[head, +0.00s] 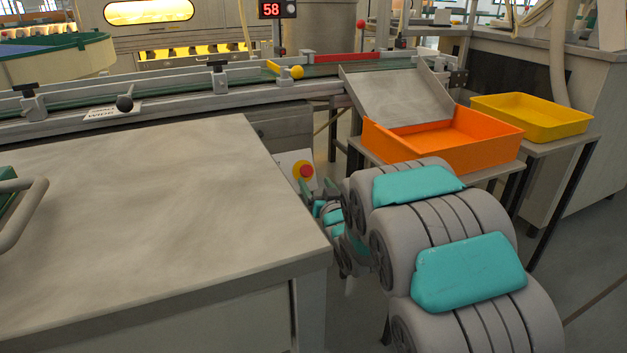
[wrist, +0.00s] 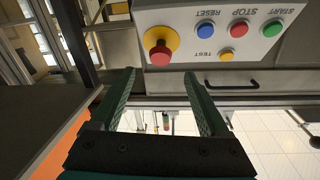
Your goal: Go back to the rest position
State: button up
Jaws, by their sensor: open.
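My gripper (wrist: 159,75) is open and empty in the wrist view, with its two dark green fingers apart. In the head view my arm reaches forward past the right edge of the grey table, and the gripper (head: 309,190) is small and partly hidden by my own arm links. It is close to a control panel (head: 285,158) with a red emergency button on a yellow collar (head: 303,171). No contact is visible.
A grey table (head: 150,215) fills the left front. Behind it runs a conveyor (head: 200,92) with a yellow ball (head: 297,72). An orange bin (head: 480,158) and a yellow tray (head: 545,128) stand to the right. Blue, red, green and yellow buttons (wrist: 226,55) sit on the panel.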

jog(key=s+d+r+m+g+h+p, duration=0.1)
jog(key=s+d+g+h+p, duration=0.2)
jog(key=s+d+g, duration=0.45)
jog(key=s+d+m+g+h+p, duration=0.1)
jog(key=s+d+g+h+p, duration=0.3)
jog(key=s, duration=0.7)
jog(key=s+d+r+g+y+p, duration=0.1)
jog(key=s+r+g+p, duration=0.1)
jog(key=s, duration=1.5)
jog(key=s+d+r+g+p, duration=0.1)
jog(key=s+g, duration=0.4)
jog(key=s, duration=1.3)
notch_tip(320, 180, up, 3)
jog(key=shift+d+f+n+y+p, duration=0.2)
jog(key=shift+n+y+p, duration=0.15)
jog(key=shift+p, duration=0.25)
jog(key=shift+d+g, duration=0.1)
jog(key=shift+g, duration=0.15)
